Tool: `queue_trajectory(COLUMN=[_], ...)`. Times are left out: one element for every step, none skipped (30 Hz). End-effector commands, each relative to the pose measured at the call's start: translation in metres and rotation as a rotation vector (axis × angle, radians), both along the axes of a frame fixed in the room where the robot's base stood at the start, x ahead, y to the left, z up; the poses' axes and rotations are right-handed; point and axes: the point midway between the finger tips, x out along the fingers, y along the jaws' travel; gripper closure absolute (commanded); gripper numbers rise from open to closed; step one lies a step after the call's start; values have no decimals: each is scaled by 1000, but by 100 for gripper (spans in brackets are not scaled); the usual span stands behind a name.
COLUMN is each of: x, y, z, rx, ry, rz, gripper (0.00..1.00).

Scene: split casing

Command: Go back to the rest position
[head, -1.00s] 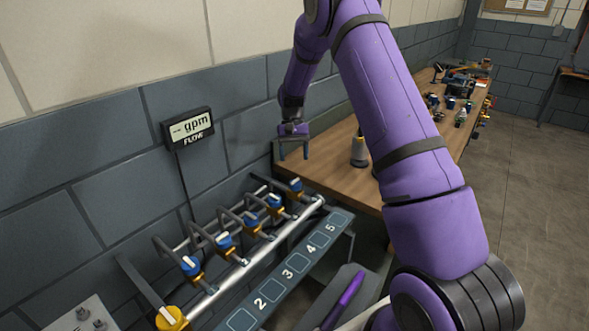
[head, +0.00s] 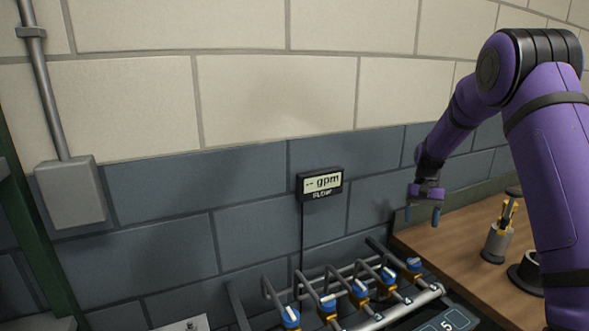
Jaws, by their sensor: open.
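My gripper (head: 423,216) is at the end of my purple arm, on the right side of the head view. It points down with its two fingers apart and nothing between them. It hangs in front of the blue-grey wall, near the left end of the wooden bench (head: 450,240). It looks clear of the bench top.
A pipe rack with several blue-handled valves (head: 359,288) stands at the bottom, left of the bench. A flow display (head: 320,183) is on the wall above. A grey cup holding tools (head: 497,240) and a dark round part (head: 527,268) stand on the bench.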

Motion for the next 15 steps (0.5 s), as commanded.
queue_trajectory(x=[-5,-8,-13,-17,-21,-26,-30,-35,-41,-45,-50,-57,-62,-67,-73], y=[4,6,8,11,13,16,18,20,23,25,27,29,31,33,36], z=[16,24,35,44,52,62,69,77,87,93,101,110,117,123,131], rx=[-3,-5,-7,-8,-9,-12,-13,-15,-17,-19,-20,-22,-24,-26,-29], ry=[-23,-34,-49,-62,-74,-90,-101,-113,-130,-141,-153,-168,-182,-193,-209], rz=[8,12,19,25,30,37,42,47,54,59,65,72,78,83,90], gripper=[33,33,33,33,33,33,33,33,33,33,33,33,33,33,33])
